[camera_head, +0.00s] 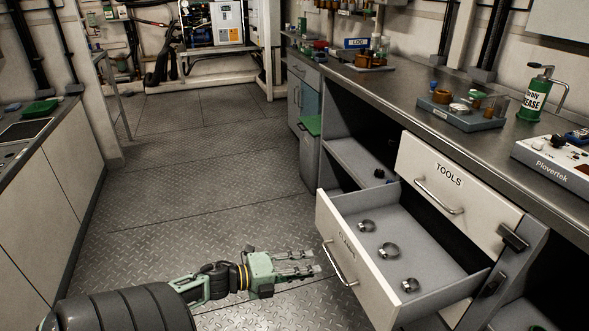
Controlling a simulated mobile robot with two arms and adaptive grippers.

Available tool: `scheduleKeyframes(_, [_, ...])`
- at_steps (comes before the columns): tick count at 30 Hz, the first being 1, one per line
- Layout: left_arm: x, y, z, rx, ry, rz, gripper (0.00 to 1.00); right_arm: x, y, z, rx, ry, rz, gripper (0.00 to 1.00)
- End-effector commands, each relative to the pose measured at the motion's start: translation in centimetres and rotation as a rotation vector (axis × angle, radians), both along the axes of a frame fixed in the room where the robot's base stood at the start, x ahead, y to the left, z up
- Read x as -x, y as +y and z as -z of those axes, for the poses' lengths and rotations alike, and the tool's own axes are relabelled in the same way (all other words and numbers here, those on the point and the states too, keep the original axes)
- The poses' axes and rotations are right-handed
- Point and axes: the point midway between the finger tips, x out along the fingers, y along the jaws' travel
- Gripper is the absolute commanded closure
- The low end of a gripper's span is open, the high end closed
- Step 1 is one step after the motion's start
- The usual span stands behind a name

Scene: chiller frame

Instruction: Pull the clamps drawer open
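The clamps drawer (335,231) stands pulled out of the bench, below the drawer labelled TOOLS (438,190). The label on its front is seen at a steep angle and is hard to read. Several metal ring clamps (388,250) lie on its grey floor. Its bar handle (338,264) is on the front face. My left gripper (314,262), green with grey fingers, is just left of the handle, with its fingers apart and nothing visible between them. It appears clear of the handle. My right gripper is not in view.
The bench top (420,115) carries a grey tray (462,117) of parts, a green grease pump (533,98) and a white Plovertek device (553,165). An open shelf (352,160) is behind the drawer. The metal floor (190,160) between bench and left cabinets (60,185) is clear.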

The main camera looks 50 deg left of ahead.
Motion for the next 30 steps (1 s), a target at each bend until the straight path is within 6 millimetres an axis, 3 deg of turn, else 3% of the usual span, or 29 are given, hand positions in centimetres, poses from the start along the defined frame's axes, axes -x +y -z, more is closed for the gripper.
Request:
scheduleKeyframes(3, [1.7,0.6,-0.2,-0.001,0.003,0.001,0.72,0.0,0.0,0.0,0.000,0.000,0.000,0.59])
scheduleKeyframes(9, [3.0,1.2,-0.6,-0.001,0.000,0.001,0.72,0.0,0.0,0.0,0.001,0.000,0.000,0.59])
scheduleKeyframes(30, [2.9,1.1,-0.6,0.012,0.005,-0.020,0.72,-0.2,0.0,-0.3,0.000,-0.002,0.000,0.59])
